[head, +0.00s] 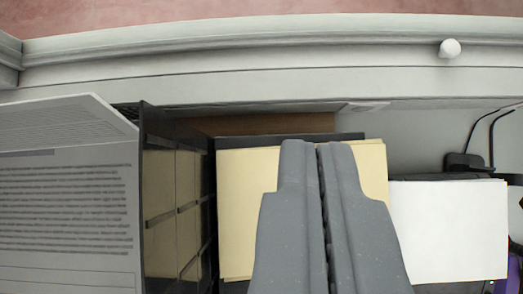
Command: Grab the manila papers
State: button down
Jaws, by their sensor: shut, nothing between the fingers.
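The manila papers (243,190) lie as a flat stack on a dark tray or surface in the middle of the head view. Their sheets are slightly fanned at the right and lower edges. My gripper (317,146) is in front of them and covers their middle and right part. Its two grey fingers are together with only a thin dark line between them, and nothing is held. I cannot tell whether the fingertips touch the papers.
A dark rack (178,200) stands left of the papers, with a printed white sheet (65,215) beside it. A white paper stack (450,230) lies to the right, near a dark device with cables (466,161). A pale ledge with a white knob (450,48) runs along the back.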

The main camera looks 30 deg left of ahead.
jog(key=g+p, duration=0.2)
send_over(266, 143)
jog(key=d, duration=0.1)
notch_tip(266, 143, down, 8)
jog(key=w+a+f+n+g+p, duration=0.1)
jog(key=w+f+p, duration=0.1)
jog(key=f, duration=0.8)
jog(key=w+a+f+g+p, duration=0.1)
jog(key=w+f+p, duration=0.1)
jog(key=f, duration=0.7)
jog(key=shift+s+d+f+y, duration=0.15)
jog(key=shift+s+d, duration=0.1)
jog(key=shift+s, duration=0.7)
jog(key=shift+s+d+r+y, duration=0.15)
jog(key=shift+s+d, duration=0.1)
jog(key=shift+s, duration=0.7)
jog(key=shift+f, duration=0.1)
jog(key=s+d+b, duration=0.1)
jog(key=s, duration=0.3)
jog(key=s+b, duration=0.2)
jog(key=s, duration=0.3)
jog(key=s+d+b, duration=0.1)
jog(key=s, duration=0.3)
jog(key=shift+s+d, duration=0.2)
jog(key=shift+d, duration=0.1)
jog(key=shift+w, duration=0.1)
